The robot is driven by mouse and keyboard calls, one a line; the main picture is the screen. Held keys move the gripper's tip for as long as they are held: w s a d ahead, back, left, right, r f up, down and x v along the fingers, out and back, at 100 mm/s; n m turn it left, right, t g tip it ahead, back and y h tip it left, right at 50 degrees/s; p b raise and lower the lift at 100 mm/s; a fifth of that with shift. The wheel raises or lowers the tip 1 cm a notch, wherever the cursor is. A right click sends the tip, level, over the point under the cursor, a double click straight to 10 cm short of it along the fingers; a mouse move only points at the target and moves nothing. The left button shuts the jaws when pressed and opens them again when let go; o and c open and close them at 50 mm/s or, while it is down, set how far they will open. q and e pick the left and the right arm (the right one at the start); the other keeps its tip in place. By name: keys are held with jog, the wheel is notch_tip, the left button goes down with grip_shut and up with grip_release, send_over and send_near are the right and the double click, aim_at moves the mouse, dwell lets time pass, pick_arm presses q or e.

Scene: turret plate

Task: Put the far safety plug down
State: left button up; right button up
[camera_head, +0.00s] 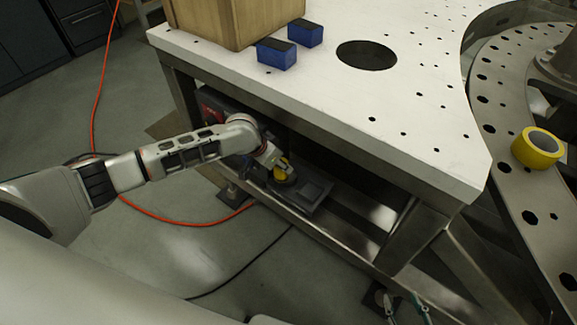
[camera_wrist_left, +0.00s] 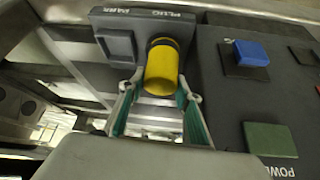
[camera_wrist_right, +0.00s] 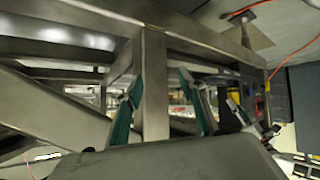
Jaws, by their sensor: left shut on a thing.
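The yellow safety plug (camera_wrist_left: 162,72) is a cylinder with a dark collar, held between the fingers of my left gripper (camera_wrist_left: 160,92). Its collar end is at the grey plug park plate (camera_wrist_left: 120,18); I cannot tell whether it is seated there. An empty-looking square recess (camera_wrist_left: 119,46) is beside it. In the head view, my left gripper (camera_head: 274,162) reaches under the table to the yellow plug (camera_head: 285,170) over the grey park (camera_head: 306,190). My right gripper (camera_head: 403,303) is open and empty low at the bottom edge; it also shows in the right wrist view (camera_wrist_right: 162,110).
The white table (camera_head: 400,110) overhangs the left arm. Its metal frame (camera_head: 390,240) is close to both grippers. A dark panel with a blue block (camera_wrist_left: 251,53) and a green block (camera_wrist_left: 269,140) is right of the plug. An orange cable (camera_head: 180,220) lies on the floor.

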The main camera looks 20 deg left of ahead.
pick_arm(q)
jog(key=b+x, duration=0.1)
jog(key=x, duration=0.1)
jog(key=b+x, duration=0.1)
jog(key=x, duration=0.1)
jog(key=shift+w+d+f, duration=0.1)
jog(key=shift+w+d, duration=0.15)
jog(key=shift+w, duration=0.3)
jog(key=o, duration=0.9)
pick_arm(e)
jog(key=shift+w+d+f, duration=0.15)
jog(key=shift+d+f, duration=0.05)
jog(key=shift+f, duration=0.5)
